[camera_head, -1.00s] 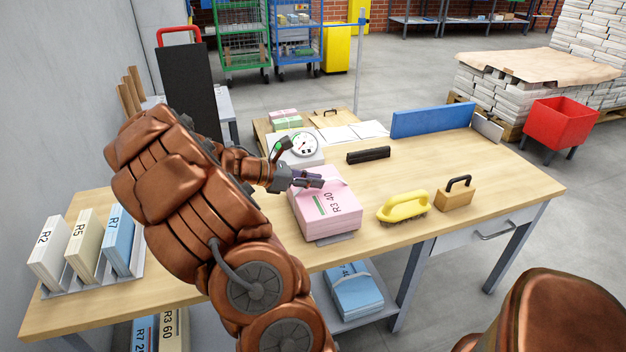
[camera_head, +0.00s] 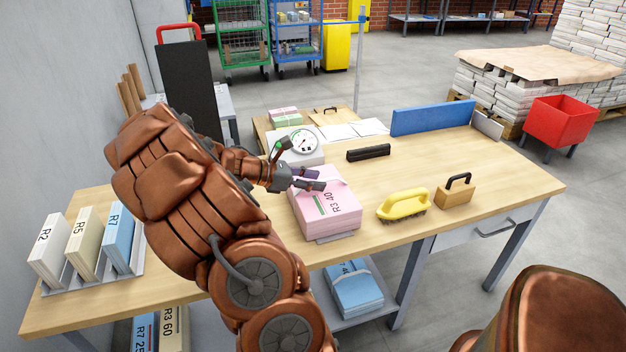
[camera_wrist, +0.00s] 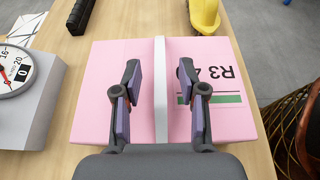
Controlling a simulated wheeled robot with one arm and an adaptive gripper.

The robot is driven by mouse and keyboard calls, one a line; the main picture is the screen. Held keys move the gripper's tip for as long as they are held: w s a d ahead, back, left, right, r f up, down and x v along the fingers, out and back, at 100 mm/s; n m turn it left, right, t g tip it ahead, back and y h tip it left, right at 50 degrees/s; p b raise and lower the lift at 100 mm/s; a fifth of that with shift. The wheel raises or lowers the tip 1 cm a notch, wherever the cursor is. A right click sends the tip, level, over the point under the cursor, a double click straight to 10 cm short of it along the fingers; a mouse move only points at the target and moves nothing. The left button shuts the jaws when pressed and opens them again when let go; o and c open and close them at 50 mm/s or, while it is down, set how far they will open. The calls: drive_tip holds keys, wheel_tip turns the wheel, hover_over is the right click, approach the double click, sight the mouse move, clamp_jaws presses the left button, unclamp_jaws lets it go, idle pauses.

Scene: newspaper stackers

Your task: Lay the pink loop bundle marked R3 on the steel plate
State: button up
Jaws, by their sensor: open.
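The pink bundle (camera_head: 328,212), marked R3 40, lies flat on the wooden table with a thin grey plate (camera_head: 336,238) showing under its front edge. I cannot see how far that plate extends under it. A white strap (camera_wrist: 161,85) runs over the middle of the bundle's top. My gripper (camera_head: 318,180) is at the top of the bundle. In the wrist view its open fingers (camera_wrist: 160,72) stand apart on either side of the strap, holding nothing.
A dial scale (camera_head: 301,147) stands behind the bundle. A yellow-handled brush (camera_head: 403,206), a wooden block with a black handle (camera_head: 455,193) and a black bar (camera_head: 368,153) lie to the right. Upright bundles stand in a rack (camera_head: 95,283) at left. The table's right side is mostly clear.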

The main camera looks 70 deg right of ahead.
drive_tip(key=v, duration=1.2)
idle(0.4)
drive_tip(key=s+a+f+m+t+y, duration=0.1)
drive_tip(key=s+a+m+t+y, duration=0.2)
drive_tip(key=a, duration=1)
drive_tip(key=s+a+f+m+t+y, duration=0.25)
drive_tip(key=s+a, duration=0.25)
drive_tip(key=a, duration=0.8)
drive_tip(key=s+a+f+m+t+y, duration=0.1)
drive_tip(key=s+a+m+t+y, duration=0.2)
drive_tip(key=a, duration=1.1)
wheel_tip(320, 180, up, 26)
drive_tip(key=s+p, duration=0.1)
drive_tip(key=p, duration=2.3)
drive_tip(key=shift+s+p, duration=0.4)
